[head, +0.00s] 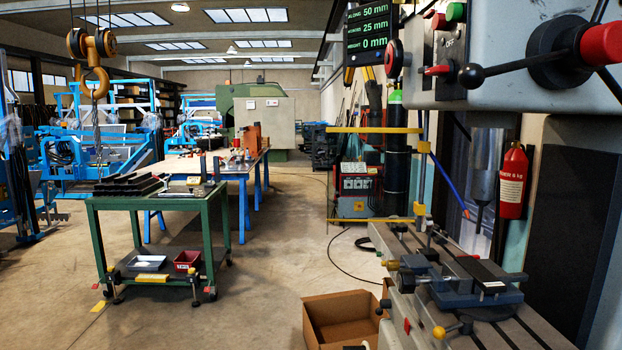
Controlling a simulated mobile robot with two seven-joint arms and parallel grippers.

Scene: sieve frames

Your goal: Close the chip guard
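The chip guard (375,130) is at the milling machine on the right. It looks like a clear panel with a yellow bar along its top and another along its bottom. It stands upright and reaches out to the left from a yellow-fitted post near the machine's table. The red welder and a dark gas cylinder show through it. It does not cover the vise (445,283) or the spindle area, which are open to view. Neither of my grippers is in view.
The milling table (390,240) juts toward me at the right, under the machine head (520,75) with its levers. An open cardboard box (340,318) sits on the floor before it. A green trolley (165,200) stands left. The floor between is mostly clear.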

